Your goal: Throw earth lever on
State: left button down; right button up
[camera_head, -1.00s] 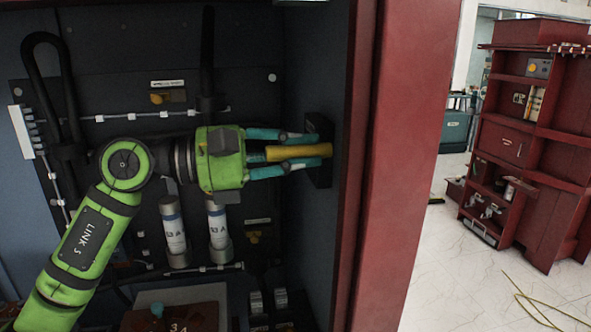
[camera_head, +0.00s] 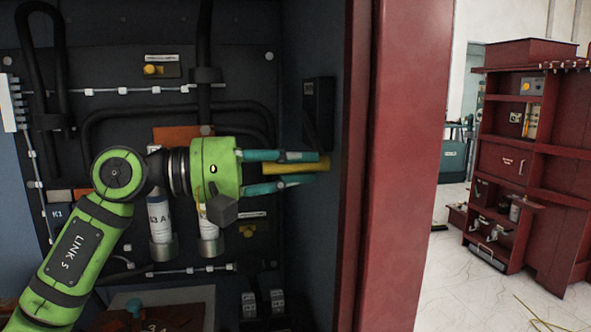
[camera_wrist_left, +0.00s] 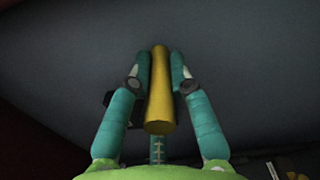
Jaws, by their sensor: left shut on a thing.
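The earth lever is a yellow cylindrical handle (camera_head: 296,168) at the right side wall inside the cabinet. My left gripper (camera_head: 314,168) is shut on it, with teal fingers on both sides. The handle lies near horizontal in the head view, below a black block (camera_head: 318,114) on that wall. In the left wrist view the yellow handle (camera_wrist_left: 159,92) runs lengthwise between the fingers of my left gripper (camera_wrist_left: 161,68). Its far end meets or nears the dark wall; the joint there is hidden. My right gripper is not in view.
The red cabinet frame (camera_head: 395,170) stands close right of the gripper. Behind my left arm are black cables, grey-white cylinders (camera_head: 160,220) and a yellow knob (camera_head: 152,70) on the back panel. A second red cabinet (camera_head: 510,150) stands at the far right across open floor.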

pick_arm(q)
jog(key=shift+w+f, duration=0.2)
jog(key=shift+f, duration=0.4)
jog(key=shift+f+b, duration=0.1)
jog(key=shift+b, duration=0.2)
jog(key=shift+w, duration=0.1)
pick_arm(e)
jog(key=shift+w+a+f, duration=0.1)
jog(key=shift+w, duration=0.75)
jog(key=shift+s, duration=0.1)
pick_arm(q)
jog(key=c, duration=1.1)
grip_release()
jog(key=shift+w+d, duration=0.1)
